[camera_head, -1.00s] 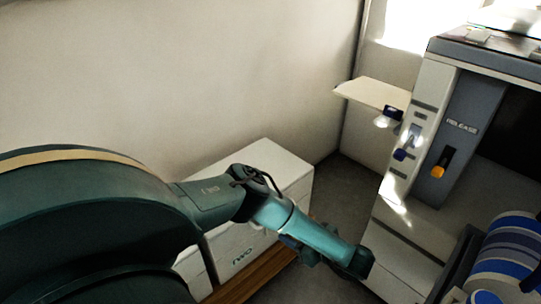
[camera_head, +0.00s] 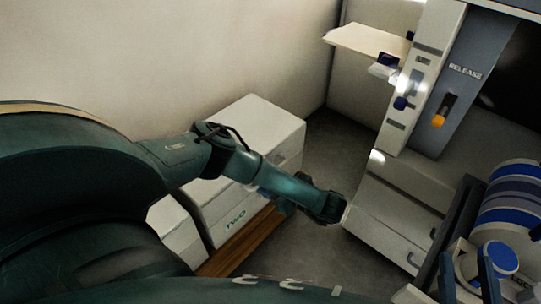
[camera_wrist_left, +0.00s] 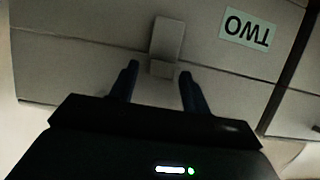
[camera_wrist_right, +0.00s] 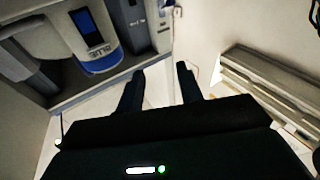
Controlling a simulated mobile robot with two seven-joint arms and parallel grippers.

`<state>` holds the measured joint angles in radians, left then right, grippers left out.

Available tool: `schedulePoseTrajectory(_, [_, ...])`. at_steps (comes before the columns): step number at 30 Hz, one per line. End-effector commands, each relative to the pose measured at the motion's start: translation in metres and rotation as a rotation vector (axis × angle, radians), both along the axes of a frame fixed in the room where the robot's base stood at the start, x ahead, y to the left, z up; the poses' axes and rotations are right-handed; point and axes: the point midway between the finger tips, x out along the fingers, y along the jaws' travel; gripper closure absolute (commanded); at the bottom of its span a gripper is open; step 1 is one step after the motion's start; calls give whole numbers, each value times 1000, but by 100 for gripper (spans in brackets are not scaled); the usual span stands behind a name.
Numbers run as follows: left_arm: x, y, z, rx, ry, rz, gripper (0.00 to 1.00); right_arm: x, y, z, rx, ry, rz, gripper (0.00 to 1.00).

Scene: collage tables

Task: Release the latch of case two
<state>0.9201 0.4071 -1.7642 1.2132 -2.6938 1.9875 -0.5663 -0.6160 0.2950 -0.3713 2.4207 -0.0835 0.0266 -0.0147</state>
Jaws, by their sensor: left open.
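Case two is a pale box (camera_head: 262,118) at the lower middle of the head view, with a green TWO label (camera_head: 236,217) on its front. The label shows upside down in the left wrist view (camera_wrist_left: 247,29). There a pale latch (camera_wrist_left: 167,36) crosses the seam of the case. My left gripper (camera_wrist_left: 159,72) is open, with one finger on each side of the latch's end. I cannot tell whether they touch. In the head view my left arm hides the latch area. My right gripper (camera_wrist_right: 160,72) is open and empty in its wrist view, away from the case.
Case two rests on a wooden surface (camera_head: 243,240), with another pale box (camera_head: 174,228) to its left. A grey panel marked RELEASE (camera_head: 466,72) has an orange-tipped lever (camera_head: 439,121). A striped blue-and-white cylinder (camera_head: 508,207) is at right. Bare floor (camera_head: 335,145) lies between.

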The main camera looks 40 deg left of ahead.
Motion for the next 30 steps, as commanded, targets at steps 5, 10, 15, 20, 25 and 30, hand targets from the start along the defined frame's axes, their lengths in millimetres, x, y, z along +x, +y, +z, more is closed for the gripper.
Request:
schedulePoseTrajectory(5, [0, 0, 0, 0, 0, 0, 63, 0, 0, -1, -1, 0, 0, 64])
schedulePoseTrajectory(10, [0, 0, 0, 0, 0, 1, 77, -1, -1, -1, -2, 1, 0, 64])
schedulePoseTrajectory(15, [0, 0, 0, 0, 0, 1, 90, -1, -1, -2, -3, 3, -2, 64])
schedulePoseTrajectory(20, [-1, -3, -1, 24, 3, 0, 90, -1, -1, 0, -6, 1, -2, 64])
schedulePoseTrajectory(25, [-2, -10, -6, 124, -4, -1, 90, -1, -2, 2, -17, -3, -6, 64])
schedulePoseTrajectory(30, [-3, -16, -13, 237, -12, -2, 90, -2, -2, -3, -21, 4, -8, 64])
